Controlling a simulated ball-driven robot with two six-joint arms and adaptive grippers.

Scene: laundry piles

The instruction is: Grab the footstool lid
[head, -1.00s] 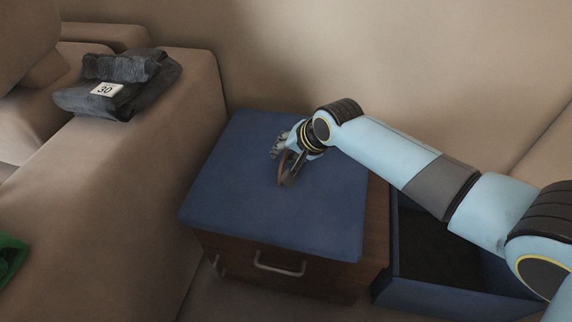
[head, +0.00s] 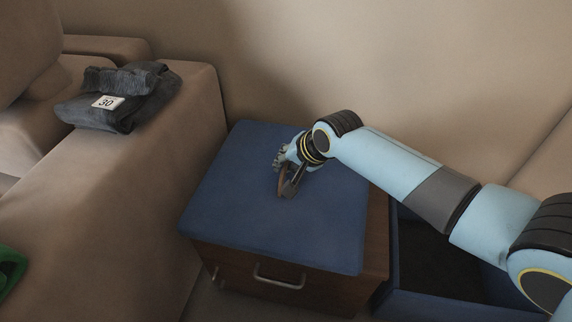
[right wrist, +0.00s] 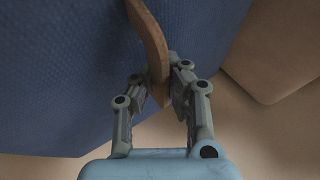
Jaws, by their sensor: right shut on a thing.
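The footstool lid (head: 270,220) is a blue padded cushion lying on top of a brown wooden box with a metal handle. A brown strap handle (head: 284,185) stands up from the middle of the lid. My right gripper (head: 287,191) is over the lid, shut on this strap. In the right wrist view, the strap (right wrist: 150,45) runs down between the fingers (right wrist: 160,92), with the blue fabric of the lid (right wrist: 60,70) behind it. The lid lies flat, with some of the wooden box (head: 377,235) showing along its right side. My left gripper is not in view.
A dark folded garment tagged 30 (head: 125,98) lies on the beige sofa arm (head: 120,170) at left. A green item (head: 10,268) is at the left edge. An open blue bin (head: 450,302) with a dark inside stands right of the footstool.

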